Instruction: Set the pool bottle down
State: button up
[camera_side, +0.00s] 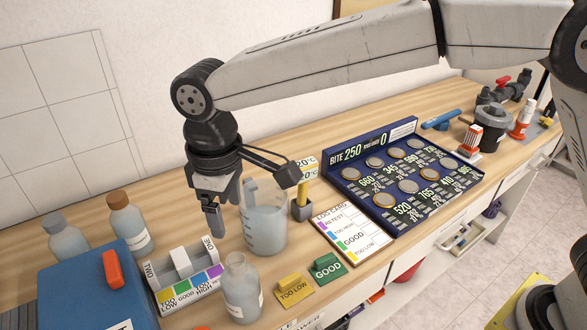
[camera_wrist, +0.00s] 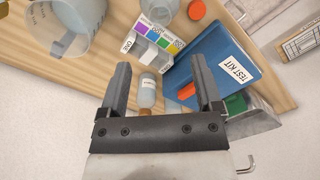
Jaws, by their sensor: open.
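Several clear bottles with white labels stand on the wooden counter; I cannot read which is the pool bottle. One with a brown cap (camera_side: 130,222) stands behind the blue test kit and shows upright between and beyond my fingers in the wrist view (camera_wrist: 147,92). One with a grey cap (camera_side: 64,238) stands at the far left, partly hidden by the kit. An uncapped one (camera_side: 242,290) stands at the front, before the beaker. My gripper (camera_side: 214,220) is open and empty, pointing down above the counter, left of the beaker. It also shows in the wrist view (camera_wrist: 160,66).
A water-filled beaker (camera_side: 264,228) stands just right of my gripper. A colour-marked block (camera_side: 186,285) and the blue test kit (camera_side: 85,285) with an orange handle are left. A log card (camera_side: 348,232) and coin board (camera_side: 405,180) lie right. An orange cap (camera_wrist: 196,10) is near the kit.

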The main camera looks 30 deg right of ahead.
jog(key=s+d+f+m+t, duration=0.1)
jog(key=s+d+f+m, duration=0.2)
jog(key=d, duration=1.1)
jog(key=s+d+f+m+t, duration=0.1)
jog(key=d+f+m, duration=0.4)
jog(key=d, duration=0.8)
jog(key=s+d+f+m, duration=0.1)
jog(key=s+d+f, duration=0.2)
jog(key=s+d, duration=0.3)
jog(key=shift+s+d+f+t, duration=0.3)
jog(key=shift+s+d+f, duration=0.05)
jog(key=shift+d, duration=0.1)
